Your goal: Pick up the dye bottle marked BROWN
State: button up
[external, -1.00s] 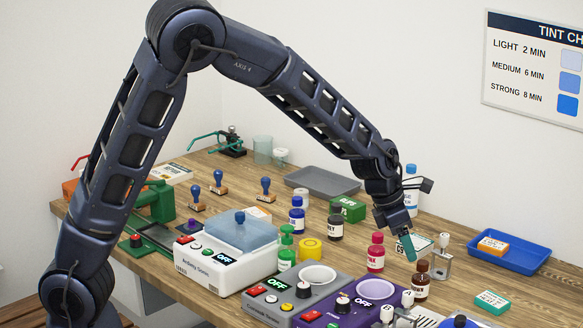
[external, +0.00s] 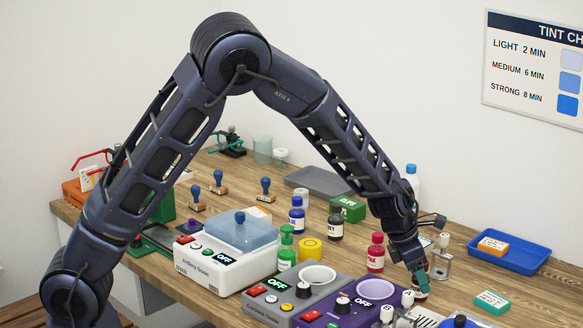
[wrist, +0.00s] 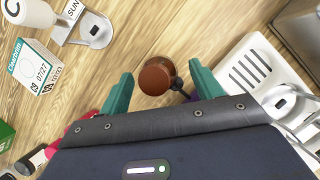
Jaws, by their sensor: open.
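The brown bottle (external: 419,296) stands on the wooden table at the right of the purple machine, and my arm and gripper hide its upper part. Its label is too small to read in the external view. In the wrist view its brown cap (wrist: 155,78) shows from above. My gripper (external: 421,281) points down over the bottle. In the wrist view the gripper (wrist: 160,73) is open, with one teal finger on each side of the cap and a gap on both sides. I cannot tell how far down the fingers reach beside the bottle.
A pink-red bottle (external: 376,256) stands left of the gripper. A metal stand (external: 441,264) is close behind it. The purple machine (external: 345,308) lies front left. A green box (external: 492,301) and a blue tray (external: 528,262) are to the right, with bare table between.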

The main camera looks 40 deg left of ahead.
jog(key=shift+x, duration=1.2)
jog(key=shift+c, duration=0.3)
jog(key=c, duration=1.1)
